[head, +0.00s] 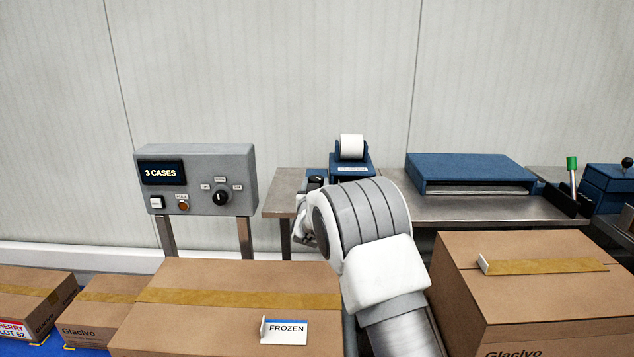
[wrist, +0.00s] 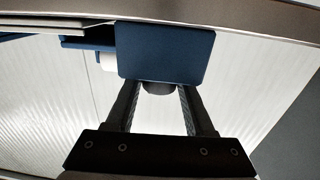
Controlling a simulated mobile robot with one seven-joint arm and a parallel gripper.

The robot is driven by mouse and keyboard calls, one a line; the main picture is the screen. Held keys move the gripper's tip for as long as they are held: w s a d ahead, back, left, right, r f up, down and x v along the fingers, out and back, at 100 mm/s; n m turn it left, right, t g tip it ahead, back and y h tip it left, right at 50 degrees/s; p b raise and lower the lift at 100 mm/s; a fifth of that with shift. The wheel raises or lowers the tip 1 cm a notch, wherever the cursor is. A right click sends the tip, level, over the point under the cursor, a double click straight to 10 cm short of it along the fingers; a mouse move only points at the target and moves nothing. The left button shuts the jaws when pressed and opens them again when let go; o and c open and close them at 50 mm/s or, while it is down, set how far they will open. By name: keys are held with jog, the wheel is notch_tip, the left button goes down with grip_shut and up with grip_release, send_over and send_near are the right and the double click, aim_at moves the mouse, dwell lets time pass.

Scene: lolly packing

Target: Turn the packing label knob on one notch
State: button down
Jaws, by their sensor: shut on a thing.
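My gripper (wrist: 160,91) is shut on a dark round knob (wrist: 158,87), with one finger on each side of it. The knob sits against a blue box (wrist: 166,50) in the wrist view. Its face and any pointer mark are hidden, so I cannot tell its setting. In the head view the blue label unit with a white roll (head: 351,147) stands on the metal bench, and my gripper (head: 315,184) is at its left side, partly hidden by my wrist. The white roll also shows in the wrist view (wrist: 106,61).
A grey panel (head: 240,165) at left reads "3 CASES" and has a separate black dial (head: 221,198). A carton with a "FROZEN" label (head: 287,330) and another carton (head: 545,280) flank my arm in front. A blue-topped unit (head: 470,168) stands on the bench (head: 430,207).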

jog(key=m+h+p, duration=0.2)
jog(key=h+p, duration=0.1)
jog(key=m+h+p, duration=0.1)
jog(key=h, duration=0.1)
jog(key=shift+a+r+g, duration=0.25)
jog(key=shift+a+g, duration=0.1)
jog(key=shift+g, duration=0.05)
jog(key=shift+w+a+f+m+g+h+p, duration=0.1)
jog(key=shift+m+g+h+p, duration=0.25)
jog(key=shift+m+h+p, duration=0.35)
jog(key=shift+w+f+m+g+h+p, duration=0.1)
jog(key=shift+m+g+h+p, duration=0.35)
jog(key=shift+h, duration=0.45)
jog(key=shift+m+g+h, duration=0.3)
jog(key=shift+m+h, duration=0.15)
jog(key=shift+h, duration=0.05)
jog(key=shift+m+g+h, duration=0.5)
jog(key=shift+m+h, duration=0.1)
jog(key=shift+h, duration=0.2)
jog(key=shift+r, duration=0.1)
jog(key=shift+c, duration=1.3)
grip_release()
